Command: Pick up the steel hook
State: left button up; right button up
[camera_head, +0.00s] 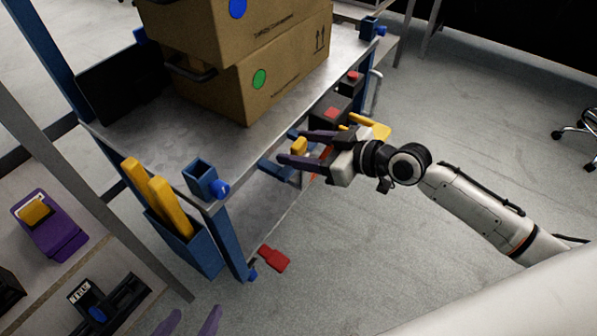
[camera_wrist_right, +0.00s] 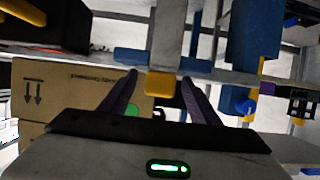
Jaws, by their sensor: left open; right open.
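My right gripper (camera_head: 291,147) is open at the near long side of the cart, its purple fingers pointing left in the head view. In the right wrist view the open fingers (camera_wrist_right: 159,77) frame a yellow block (camera_wrist_right: 160,84) at the end of a grey metal bar (camera_wrist_right: 167,38). I cannot tell whether this is the steel hook, or whether the fingers touch it. A curved grey metal piece (camera_head: 374,93) also shows at the cart's side. My left gripper (camera_head: 197,311) is open at the bottom edge, apart from everything.
The blue-framed cart carries stacked cardboard boxes (camera_head: 270,75) on its grey top (camera_head: 150,142). A blue holder (camera_head: 185,240) with yellow handles hangs at its near end. A red piece (camera_head: 274,259) is low beside the cart.

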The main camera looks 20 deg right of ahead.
jog(key=shift+w+a+f, duration=0.1)
jog(key=shift+w+a, duration=0.1)
jog(key=shift+w, duration=0.05)
grip_shut()
